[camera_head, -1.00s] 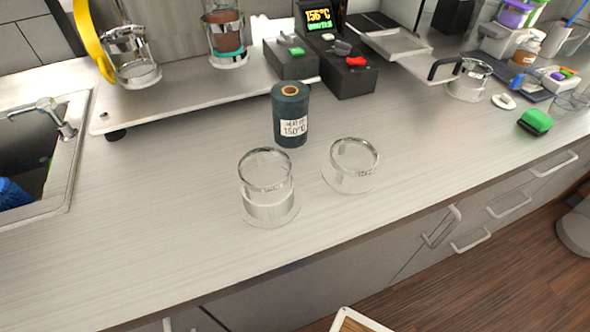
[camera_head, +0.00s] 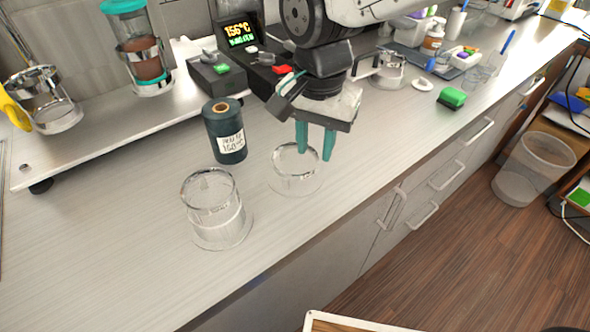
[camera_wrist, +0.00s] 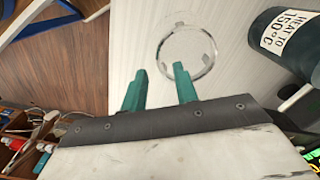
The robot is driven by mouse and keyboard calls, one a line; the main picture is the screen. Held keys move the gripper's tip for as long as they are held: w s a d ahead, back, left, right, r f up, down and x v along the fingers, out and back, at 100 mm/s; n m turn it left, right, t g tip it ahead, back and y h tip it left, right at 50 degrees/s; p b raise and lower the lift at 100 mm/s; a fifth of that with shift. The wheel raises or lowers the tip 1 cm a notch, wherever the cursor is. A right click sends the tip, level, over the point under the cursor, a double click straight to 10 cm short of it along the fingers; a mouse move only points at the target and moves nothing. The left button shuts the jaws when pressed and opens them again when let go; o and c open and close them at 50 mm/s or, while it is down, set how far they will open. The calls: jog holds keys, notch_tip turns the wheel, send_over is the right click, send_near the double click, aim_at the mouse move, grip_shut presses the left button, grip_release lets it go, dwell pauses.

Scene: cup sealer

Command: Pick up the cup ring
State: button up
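The cup ring (camera_head: 280,176) appears to be the short clear ring standing on the counter, right of a taller clear cup (camera_head: 216,212). From above in the wrist view, the clear ring (camera_wrist: 162,58) shows small tabs around its rim. My gripper (camera_head: 315,152) is open, its two teal fingers pointing down with an empty gap. In the head view the fingers overlap the ring's right side. In the wrist view the gripper (camera_wrist: 161,71) has its right fingertip near the ring's lower edge and its left fingertip off to the left. Contact with the ring is not visible.
A dark roll labelled 150°C (camera_head: 225,132) stands close behind the clear pieces. The sealer (camera_head: 100,140) with its control boxes is behind. The counter front edge is close; the counter's left part is bare.

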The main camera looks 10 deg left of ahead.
aim_at(315, 168)
notch_tip(315, 168, down, 6)
jog(key=shift+f, duration=0.15)
jog(key=shift+d, duration=0.1)
grip_shut()
